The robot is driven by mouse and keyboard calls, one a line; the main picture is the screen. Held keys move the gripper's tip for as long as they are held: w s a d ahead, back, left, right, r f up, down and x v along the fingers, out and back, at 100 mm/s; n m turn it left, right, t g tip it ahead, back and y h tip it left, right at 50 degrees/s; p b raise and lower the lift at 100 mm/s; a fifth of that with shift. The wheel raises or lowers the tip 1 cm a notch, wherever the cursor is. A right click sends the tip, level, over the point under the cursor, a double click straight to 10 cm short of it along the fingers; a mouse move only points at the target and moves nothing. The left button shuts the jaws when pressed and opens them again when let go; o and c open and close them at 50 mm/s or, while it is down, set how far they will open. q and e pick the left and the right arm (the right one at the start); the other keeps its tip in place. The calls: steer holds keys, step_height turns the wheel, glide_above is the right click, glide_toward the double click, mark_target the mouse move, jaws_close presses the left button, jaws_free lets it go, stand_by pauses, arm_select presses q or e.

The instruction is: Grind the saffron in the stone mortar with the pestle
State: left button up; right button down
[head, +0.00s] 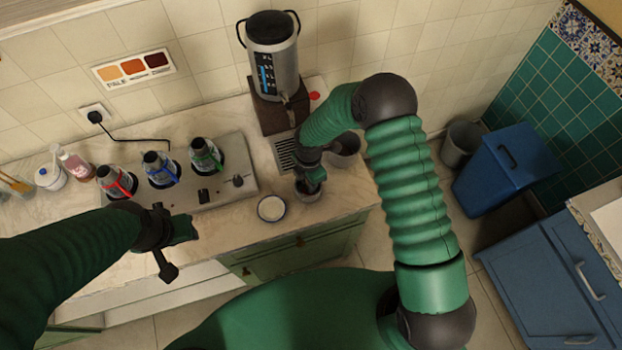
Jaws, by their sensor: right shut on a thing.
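The stone mortar (309,197) is a small grey bowl near the counter's front edge, below my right gripper and partly covered by it. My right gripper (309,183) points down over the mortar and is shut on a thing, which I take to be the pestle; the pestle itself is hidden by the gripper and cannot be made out. Saffron inside the mortar cannot be seen from here. My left gripper (178,247) hangs in front of the counter, away from the mortar; whether its jaws are open is unclear.
A white-rimmed dish (271,208) stands left of the mortar. Behind are a metal samovar (274,60) and a dark pot (344,147). A blue bin (506,168) stands on the floor at right.

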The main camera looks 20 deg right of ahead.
steer(key=shift+s+a, duration=0.15)
steer(key=shift+s, duration=0.35)
steer(key=shift+w+d+r, duration=0.1)
steer(key=shift+w+d, duration=0.1)
steer(key=shift+d, duration=0.65)
steer(key=shift+w+a, duration=0.15)
steer(key=shift+w, duration=0.2)
steer(key=shift+w+a, duration=0.3)
steer(key=shift+w, duration=0.05)
steer(key=shift+s+a, duration=0.15)
steer(key=shift+s, duration=0.05)
steer(key=shift+s+a+f, duration=0.15)
steer(key=shift+s, duration=0.25)
steer(key=shift+s+a+f, duration=0.1)
steer(key=shift+s+a, duration=0.05)
steer(key=shift+s, duration=0.25)
steer(key=r+p, duration=0.2)
steer(key=r, duration=0.1)
steer(key=r+p, duration=0.2)
steer(key=r, duration=0.1)
steer(key=w+d+r+p, duration=0.1)
steer(key=r+p, duration=0.1)
steer(key=p, duration=0.1)
steer(key=shift+r, duration=0.4)
